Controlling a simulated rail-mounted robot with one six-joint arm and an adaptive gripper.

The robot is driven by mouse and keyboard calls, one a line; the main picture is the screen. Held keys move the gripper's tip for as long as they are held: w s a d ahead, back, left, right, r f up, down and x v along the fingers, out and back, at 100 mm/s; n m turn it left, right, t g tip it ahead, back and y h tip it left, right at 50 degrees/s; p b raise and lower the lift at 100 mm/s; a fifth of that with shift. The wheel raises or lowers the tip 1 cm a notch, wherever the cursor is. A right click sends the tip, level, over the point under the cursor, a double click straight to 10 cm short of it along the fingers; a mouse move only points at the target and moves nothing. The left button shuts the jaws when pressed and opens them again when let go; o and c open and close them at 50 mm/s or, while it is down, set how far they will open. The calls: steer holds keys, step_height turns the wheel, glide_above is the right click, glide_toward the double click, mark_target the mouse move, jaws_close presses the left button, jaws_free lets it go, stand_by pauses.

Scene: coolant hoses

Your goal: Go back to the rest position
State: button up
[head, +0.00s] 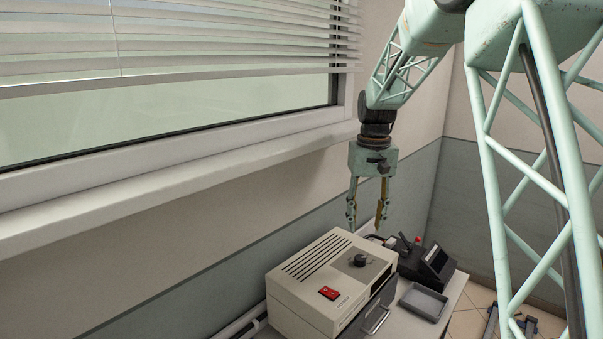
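My gripper (366,222) hangs from my pale green arm near the middle of the head view, pointing straight down. Its two fingers are spread apart with a clear gap between them, and no object shows in the gap. In the picture the fingertips are just above the back right edge of a beige box-shaped unit (315,262) with a black knob and a red switch. I cannot tell the exact height of the tips above it. No coolant hose can be made out clearly.
The unit stands on a light bench (458,285). A window sill (180,180) runs along the left wall. The air around the gripper looks free.

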steer(key=s+r+t+b, duration=0.15)
steer(key=s+r, duration=0.45)
steer(key=s, duration=0.6)
steer(key=s+r+b, duration=0.2)
steer(key=s+r, duration=0.4)
steer(key=s, duration=0.6)
steer(key=s+f+t+b, duration=0.1)
steer(key=s+f, duration=0.1)
steer(key=s, duration=1.2)
steer(key=s+f+t+b, duration=0.1)
steer(key=s+f+b, duration=0.1)
steer(key=s, duration=1.3)
steer(key=shift+d+f, duration=0.15)
steer(key=shift+f, duration=0.25)
